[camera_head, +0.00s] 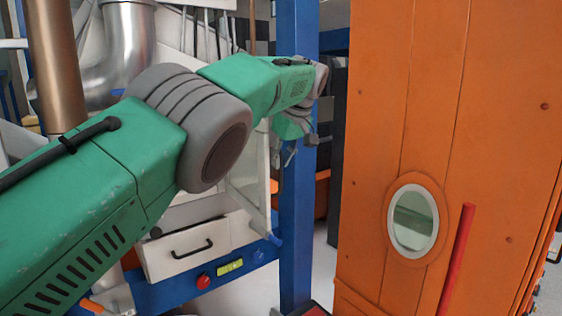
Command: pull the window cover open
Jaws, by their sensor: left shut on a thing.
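A pale framed panel, which looks like the window cover (247,188), stands at an angle above the white drawer front, behind my left arm. My left gripper (288,152) is small in the middle of the view, at the upper right edge of this cover. It is shut on the cover's edge or a handle there; the exact contact is too small and partly hidden by my green arm. My right gripper is not in view.
A blue post (296,230) stands right behind my left gripper. A large orange cabinet (430,110) with an oval window (413,221) and a red bar (457,260) fills the right. A white drawer (188,247) and a red button (203,282) lie below the arm.

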